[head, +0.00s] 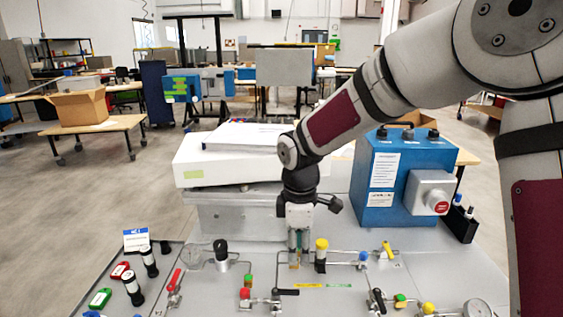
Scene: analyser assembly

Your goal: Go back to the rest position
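My arm reaches in from the right in the head view, and my gripper (297,262) points down over the grey panel table (225,299). Its fingers are close above the panel, just left of a yellow-topped black cylinder (321,254). A small teal and orange patch shows at the fingers; I cannot tell whether it is a held part or something behind. The finger gap is too small to judge.
A blue box (405,165) with a red button stands right of my gripper. A white-topped analyser unit (230,165) stands behind it. Black-topped cylinders (221,254), coloured valves and a gauge (477,308) crowd the panel. Open floor (60,215) lies left.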

